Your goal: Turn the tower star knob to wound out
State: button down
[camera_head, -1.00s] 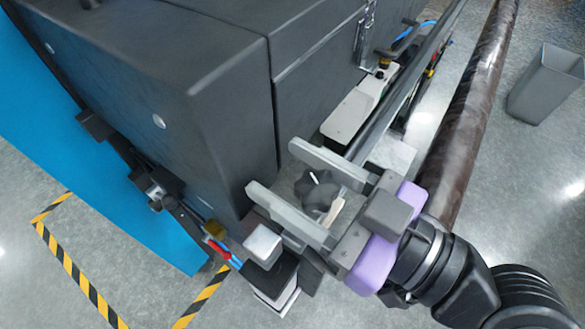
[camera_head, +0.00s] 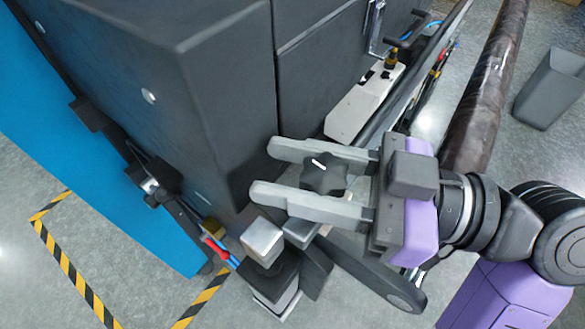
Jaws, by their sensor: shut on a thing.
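The tower star knob (camera_head: 323,174) is black, lobed and marked with a white line. It sits between the two long grey fingers of my gripper (camera_head: 294,173) in the head view. The fingers are closed in on its sides, one along the upper edge and one along the lower. The white line on the knob's top points roughly left to right, tilted slightly. The knob's underside and mount are mostly hidden by the fingers.
The large dark machine housing (camera_head: 215,90) stands close to the fingertips. A silver block (camera_head: 262,240) sits just below the lower finger. A long brown roll (camera_head: 490,90) lies at the right, near a grey bin (camera_head: 550,88). Striped floor tape (camera_head: 75,270) shows at lower left.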

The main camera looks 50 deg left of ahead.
jog(key=c, duration=0.9)
grip_release()
jog(key=shift+d, duration=0.1)
jog(key=v, duration=0.7)
jog(key=shift+w+d+b, duration=0.25)
jog(key=shift+b, duration=0.2)
